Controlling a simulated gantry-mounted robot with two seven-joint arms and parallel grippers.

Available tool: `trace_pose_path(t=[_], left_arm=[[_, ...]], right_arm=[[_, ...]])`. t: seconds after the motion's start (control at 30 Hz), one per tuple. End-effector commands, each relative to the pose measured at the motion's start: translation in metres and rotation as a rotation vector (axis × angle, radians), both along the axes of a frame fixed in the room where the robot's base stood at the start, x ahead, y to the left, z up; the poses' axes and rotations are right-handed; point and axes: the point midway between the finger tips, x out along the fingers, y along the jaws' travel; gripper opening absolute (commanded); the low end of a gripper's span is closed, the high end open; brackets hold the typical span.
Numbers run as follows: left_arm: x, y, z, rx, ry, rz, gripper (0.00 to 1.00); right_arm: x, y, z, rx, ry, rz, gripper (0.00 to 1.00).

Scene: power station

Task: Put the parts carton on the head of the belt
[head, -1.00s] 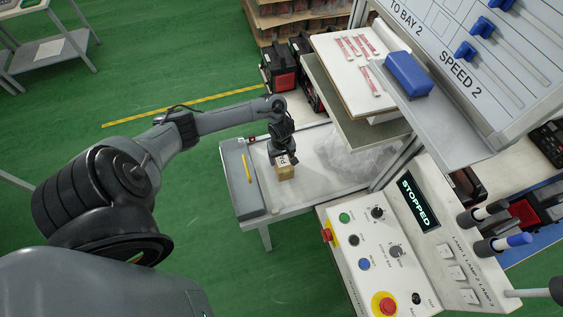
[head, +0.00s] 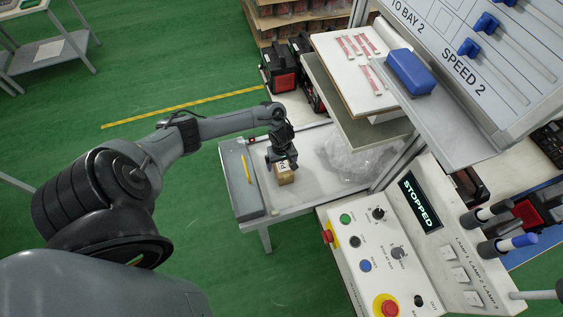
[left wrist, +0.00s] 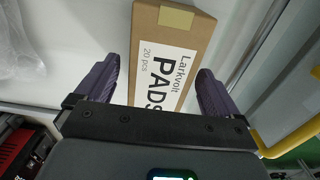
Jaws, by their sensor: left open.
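A small brown carton (head: 284,176) stands on a pale-topped side table (head: 305,190). In the left wrist view the carton (left wrist: 172,60) carries a white label reading "Larkvolt PADS 20 pcs" and a strip of tan tape. My left gripper (head: 282,162) is over the carton. In the left wrist view its two dark fingers (left wrist: 158,86) are spread, one on each side of the carton, with a gap showing at each side. I cannot make out a belt for certain. My right gripper is out of view.
A grey box-like ledge with a yellow pencil-like bar (head: 246,170) edges the table's left. Crumpled clear plastic (head: 355,158) lies to the right. A control panel (head: 385,255) reading "STOPPED" stands in front, and a shelf with a blue case (head: 409,72) overhangs at right.

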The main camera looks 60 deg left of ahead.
Motion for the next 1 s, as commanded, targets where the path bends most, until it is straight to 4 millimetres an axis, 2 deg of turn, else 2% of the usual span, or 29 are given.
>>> trace_pose_path(t=[0.13,0.27,0.7,0.9,1.0], left_arm=[[0.0,0.0,0.001,0.001,0.0,-0.001,0.96],[0.0,0.001,0.012,0.001,0.0,0.0,0.96],[0.001,0.0,0.088,0.002,-0.002,-0.002,0.96],[0.0,0.001,0.114,0.002,-0.001,-0.001,0.96],[0.001,-0.004,0.117,0.0,-0.007,-0.02,0.96]], right_arm=[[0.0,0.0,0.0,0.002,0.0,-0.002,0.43],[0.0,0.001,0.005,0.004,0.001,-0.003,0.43],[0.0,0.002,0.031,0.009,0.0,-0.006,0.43],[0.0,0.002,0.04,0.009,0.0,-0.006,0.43],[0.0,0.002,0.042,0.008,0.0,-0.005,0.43]])
